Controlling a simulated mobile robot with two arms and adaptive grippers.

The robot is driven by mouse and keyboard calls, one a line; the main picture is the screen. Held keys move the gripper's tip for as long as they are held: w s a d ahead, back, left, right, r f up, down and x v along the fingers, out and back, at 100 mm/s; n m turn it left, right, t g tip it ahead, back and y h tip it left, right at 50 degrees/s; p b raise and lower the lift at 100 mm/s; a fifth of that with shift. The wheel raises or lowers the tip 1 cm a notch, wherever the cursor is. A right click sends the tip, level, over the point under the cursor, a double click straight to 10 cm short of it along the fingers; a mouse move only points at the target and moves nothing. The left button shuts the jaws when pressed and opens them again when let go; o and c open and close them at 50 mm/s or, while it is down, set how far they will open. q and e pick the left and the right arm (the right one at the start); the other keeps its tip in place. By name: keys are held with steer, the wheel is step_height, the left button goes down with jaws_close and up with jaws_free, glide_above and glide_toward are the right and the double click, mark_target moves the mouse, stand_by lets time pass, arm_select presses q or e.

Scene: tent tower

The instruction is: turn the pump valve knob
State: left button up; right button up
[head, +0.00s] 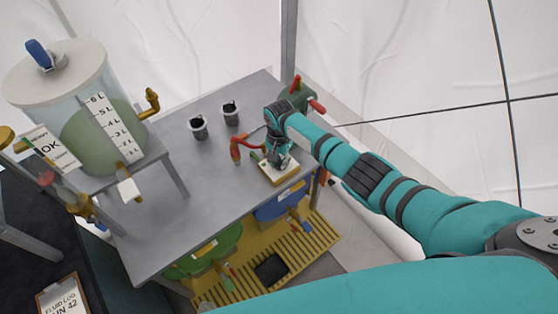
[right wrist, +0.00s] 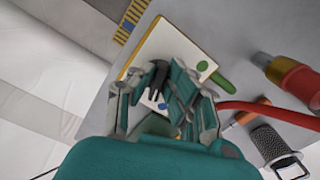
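A white panel with a yellow edge (right wrist: 150,45) lies on the grey table, and it also shows in the head view (head: 292,177). It has a green dot (right wrist: 202,66) and a blue dot (right wrist: 162,106). A green handle (right wrist: 221,82) sticks out at its side. A dark part, possibly the knob (right wrist: 158,75), stands between my fingers, partly hidden. My right gripper (right wrist: 160,92) reaches down over the panel with its fingers apart. In the head view my right gripper (head: 277,158) is above the panel. I cannot tell whether it touches the dark part. My left gripper is not in view.
A red pipe end (head: 235,150) stands left of the panel. Two dark cups (head: 198,127) (head: 231,115) are behind it. A green device with red ends (head: 298,93) is at the back corner. A clear tank (head: 72,88) stands at left. The table's middle (head: 190,190) is clear.

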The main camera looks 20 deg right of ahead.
mark_target(279, 162)
steer(key=o, duration=0.4)
steer(key=shift+c, duration=0.2)
step_height(279, 162, up, 12)
stand_by(0.6)
